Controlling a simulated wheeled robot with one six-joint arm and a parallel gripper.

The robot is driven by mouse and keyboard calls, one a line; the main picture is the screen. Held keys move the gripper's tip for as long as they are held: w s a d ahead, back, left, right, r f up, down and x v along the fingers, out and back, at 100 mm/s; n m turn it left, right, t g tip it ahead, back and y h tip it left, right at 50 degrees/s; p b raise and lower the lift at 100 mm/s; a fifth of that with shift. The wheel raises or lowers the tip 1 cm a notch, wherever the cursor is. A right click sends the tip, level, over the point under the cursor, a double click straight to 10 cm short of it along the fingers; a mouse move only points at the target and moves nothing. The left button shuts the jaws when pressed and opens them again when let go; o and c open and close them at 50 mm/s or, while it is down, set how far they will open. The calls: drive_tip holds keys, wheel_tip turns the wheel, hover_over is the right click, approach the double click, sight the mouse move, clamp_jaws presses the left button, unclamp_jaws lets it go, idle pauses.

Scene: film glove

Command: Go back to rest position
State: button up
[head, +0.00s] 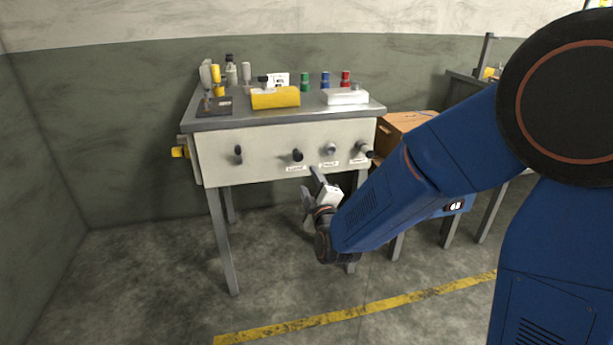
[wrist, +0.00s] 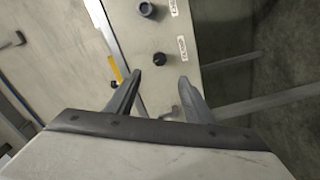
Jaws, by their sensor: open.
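My gripper (head: 317,184) hangs at the end of my blue arm, in front of the workbench's front panel and below its row of knobs. In the wrist view my gripper (wrist: 157,82) shows two dark fingers spread apart with nothing between them. The fingers point toward the pale panel (wrist: 205,45). One dark knob (wrist: 160,58) lies just beyond the fingertips in that view, apart from them. My arm covers part of the bench's right front leg in the head view.
The metal workbench (head: 225,122) carries a yellow box (head: 275,98), a white box (head: 345,97) and several bottles. Its panel has dark knobs (head: 297,155) with labels. A yellow line (head: 330,317) crosses the open floor.

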drive_tip(key=shift+s+d, duration=0.2)
drive_tip(key=shift+s, duration=0.4)
